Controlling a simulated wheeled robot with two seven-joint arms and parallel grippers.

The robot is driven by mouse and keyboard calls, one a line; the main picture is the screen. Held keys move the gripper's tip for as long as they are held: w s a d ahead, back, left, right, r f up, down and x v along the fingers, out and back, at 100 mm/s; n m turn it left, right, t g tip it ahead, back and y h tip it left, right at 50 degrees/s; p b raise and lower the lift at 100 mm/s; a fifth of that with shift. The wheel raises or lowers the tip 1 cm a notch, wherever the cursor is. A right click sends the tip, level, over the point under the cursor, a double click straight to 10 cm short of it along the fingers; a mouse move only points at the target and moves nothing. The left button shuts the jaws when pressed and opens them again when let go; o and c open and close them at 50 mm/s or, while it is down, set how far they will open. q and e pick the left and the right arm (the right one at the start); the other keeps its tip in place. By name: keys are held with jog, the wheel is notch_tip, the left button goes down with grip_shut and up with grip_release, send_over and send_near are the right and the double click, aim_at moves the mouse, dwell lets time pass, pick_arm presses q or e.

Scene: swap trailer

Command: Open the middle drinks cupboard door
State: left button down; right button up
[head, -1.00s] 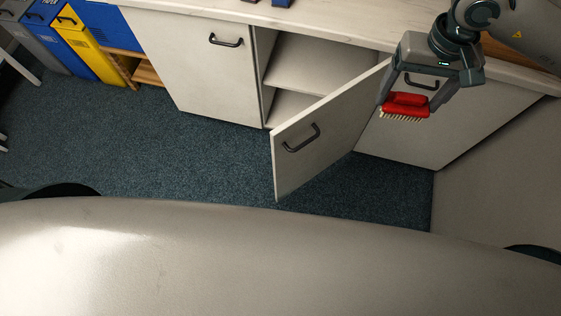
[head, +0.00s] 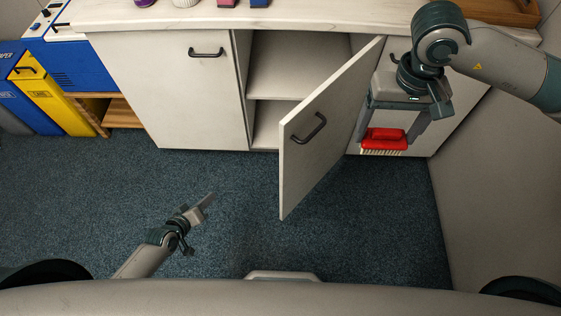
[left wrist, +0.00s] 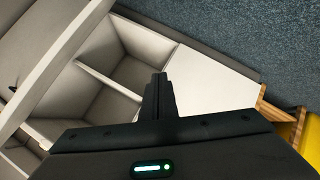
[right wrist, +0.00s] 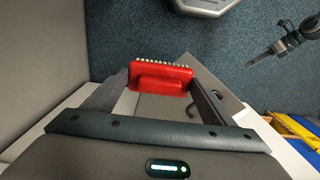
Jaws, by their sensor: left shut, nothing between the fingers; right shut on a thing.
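The middle cupboard door (head: 325,130) stands wide open, swung out over the floor, with its dark handle (head: 305,130) on the outer face. The cupboard's inside with a shelf (head: 285,75) shows behind it, and also in the left wrist view (left wrist: 105,80). My left gripper (head: 208,201) is shut and empty, in front of the cupboards, to the left of the door and apart from it. My right gripper (head: 390,138) is shut on a red brush (head: 385,138), to the right of the open door. The brush also shows between the fingers in the right wrist view (right wrist: 160,78).
The left cupboard door (head: 170,95) is closed. The white countertop (head: 300,18) above carries several small items. Yellow and blue bins (head: 45,95) stand at the left. A pale wall panel (head: 390,220) bounds the right. Carpet (head: 100,200) is clear in front.

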aim_at(383, 141)
notch_tip(383, 141, down, 4)
jog(key=shift+r+b, duration=0.2)
jog(key=shift+b, duration=0.95)
pick_arm(q)
jog(key=w+d+r+n+t+h+b, duration=0.3)
jog(key=d+r, duration=0.4)
jog(key=r, duration=0.6)
pick_arm(e)
notch_tip(383, 141, down, 2)
jog(key=shift+f, duration=0.25)
notch_tip(383, 141, down, 2)
jog(key=shift+f+b, duration=0.15)
jog(key=shift+b, duration=0.8)
pick_arm(q)
jog(key=s+d+r+h+b, duration=0.1)
jog(key=s+d+r+h, duration=0.1)
jog(key=r, duration=0.5)
jog(key=s+d+r+g+h+b, duration=0.1)
jog(key=s+d+r+h, duration=0.1)
jog(key=d+r+h, duration=0.2)
notch_tip(383, 141, up, 3)
jog(key=shift+s+d+f+n, duration=0.1)
jog(key=shift+s+d+n, duration=0.1)
jog(key=shift+d+n, duration=0.3)
pick_arm(e)
notch_tip(383, 141, down, 2)
jog(key=shift+f, duration=0.2)
pick_arm(q)
jog(key=shift+d, duration=0.15)
